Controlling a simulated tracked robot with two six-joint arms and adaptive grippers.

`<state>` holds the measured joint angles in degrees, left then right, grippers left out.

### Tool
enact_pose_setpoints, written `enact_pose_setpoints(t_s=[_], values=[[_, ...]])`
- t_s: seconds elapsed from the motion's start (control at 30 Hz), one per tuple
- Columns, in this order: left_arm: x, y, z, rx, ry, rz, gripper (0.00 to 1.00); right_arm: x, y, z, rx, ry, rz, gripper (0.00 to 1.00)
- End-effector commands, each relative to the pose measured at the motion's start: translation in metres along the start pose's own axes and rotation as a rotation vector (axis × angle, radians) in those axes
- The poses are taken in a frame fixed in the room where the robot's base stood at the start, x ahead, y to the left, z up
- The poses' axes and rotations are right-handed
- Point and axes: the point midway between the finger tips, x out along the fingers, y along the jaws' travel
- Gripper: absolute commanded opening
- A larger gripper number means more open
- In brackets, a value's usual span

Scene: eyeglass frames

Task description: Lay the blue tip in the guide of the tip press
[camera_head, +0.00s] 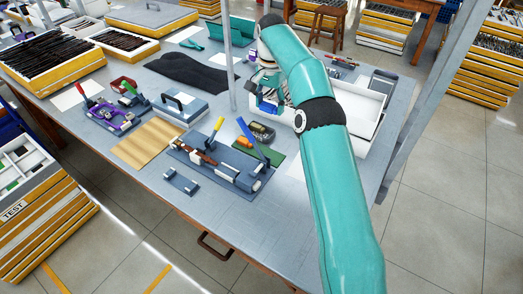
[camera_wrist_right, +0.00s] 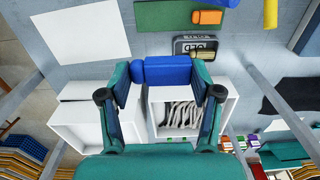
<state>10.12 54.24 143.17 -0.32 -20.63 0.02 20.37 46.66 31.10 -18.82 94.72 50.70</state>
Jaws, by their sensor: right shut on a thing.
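My right gripper (camera_head: 266,101) is shut on the blue tip (camera_wrist_right: 167,70). In the right wrist view the tip lies crosswise between the two fingers. In the head view the gripper holds it above the table, by the white trays; the tip is mostly hidden there. The press with a yellow and a blue lever (camera_head: 222,168), seemingly the tip press, stands left of and nearer than the gripper. A brown temple piece lies along it with a pale block at its right end. I cannot clearly make out its guide. My left gripper is out of view.
A green mat (camera_head: 273,158) and a dark dish (camera_head: 262,132) lie between gripper and press. White trays (camera_wrist_right: 75,133) stand beneath and beside the gripper. A grey post (camera_head: 231,60) rises behind the press.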

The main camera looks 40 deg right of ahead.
Motion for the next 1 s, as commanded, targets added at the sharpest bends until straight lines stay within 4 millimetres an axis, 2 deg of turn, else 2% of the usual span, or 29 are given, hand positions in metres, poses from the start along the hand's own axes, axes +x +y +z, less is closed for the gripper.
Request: enact_pose_setpoints(t_s=[0.13,0.23,0.43,0.7,0.8,1.0], values=[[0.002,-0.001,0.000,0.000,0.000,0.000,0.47,0.004,0.000,0.000,0.000,-0.001,0.001,0.45],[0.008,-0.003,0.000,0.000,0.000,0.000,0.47,0.017,0.000,0.000,-0.001,-0.001,0.002,0.45],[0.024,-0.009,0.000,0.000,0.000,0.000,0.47,0.064,0.001,0.001,-0.001,-0.004,0.005,0.45],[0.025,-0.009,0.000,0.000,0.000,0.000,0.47,0.129,0.001,0.000,0.000,-0.003,0.004,0.45],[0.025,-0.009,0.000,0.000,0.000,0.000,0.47,0.146,0.001,0.001,0.000,-0.003,0.003,0.45],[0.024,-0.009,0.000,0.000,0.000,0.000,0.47,0.159,0.000,0.000,0.000,0.000,0.001,0.45]])
